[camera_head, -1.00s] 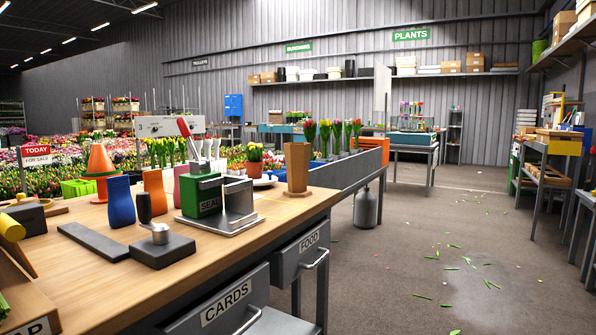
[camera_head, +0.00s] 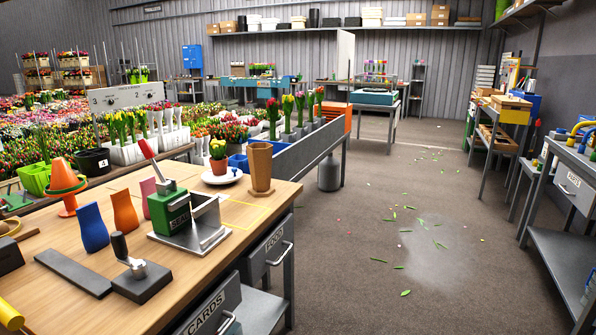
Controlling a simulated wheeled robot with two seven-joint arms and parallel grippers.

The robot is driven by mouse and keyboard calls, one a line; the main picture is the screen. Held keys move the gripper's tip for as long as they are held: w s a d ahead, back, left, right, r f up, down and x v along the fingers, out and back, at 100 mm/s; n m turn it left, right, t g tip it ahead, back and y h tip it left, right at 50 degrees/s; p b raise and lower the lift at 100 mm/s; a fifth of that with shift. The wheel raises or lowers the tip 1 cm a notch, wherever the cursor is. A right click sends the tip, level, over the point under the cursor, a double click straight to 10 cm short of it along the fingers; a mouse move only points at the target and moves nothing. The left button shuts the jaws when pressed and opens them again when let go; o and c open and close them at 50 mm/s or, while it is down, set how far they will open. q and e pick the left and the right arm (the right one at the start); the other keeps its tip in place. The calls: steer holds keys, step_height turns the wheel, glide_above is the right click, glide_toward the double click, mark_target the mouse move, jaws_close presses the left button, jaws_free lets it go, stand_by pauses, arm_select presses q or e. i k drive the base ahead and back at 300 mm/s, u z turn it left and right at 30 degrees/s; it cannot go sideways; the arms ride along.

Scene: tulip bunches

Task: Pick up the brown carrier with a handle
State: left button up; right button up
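I cannot make out for certain a brown carrier with a handle. A brown tapered container (camera_head: 260,168) stands upright at the far right corner of the wooden table, and no handle shows on it. Tan box-like things (camera_head: 510,102) lie on the workbench along the right wall, too small to tell whether one has a handle. Neither of my grippers is in view.
The wooden table (camera_head: 95,245) fills the lower left, with a green sealing press (camera_head: 170,208) and coloured vases on it. A grey workbench (camera_head: 560,240) stands at the right edge. The floor (camera_head: 400,225) between is open, with scattered leaves.

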mark_target(260, 155)
steer(key=z, duration=0.95)
steer(key=i, duration=2.1)
steer(key=u, duration=2.5)
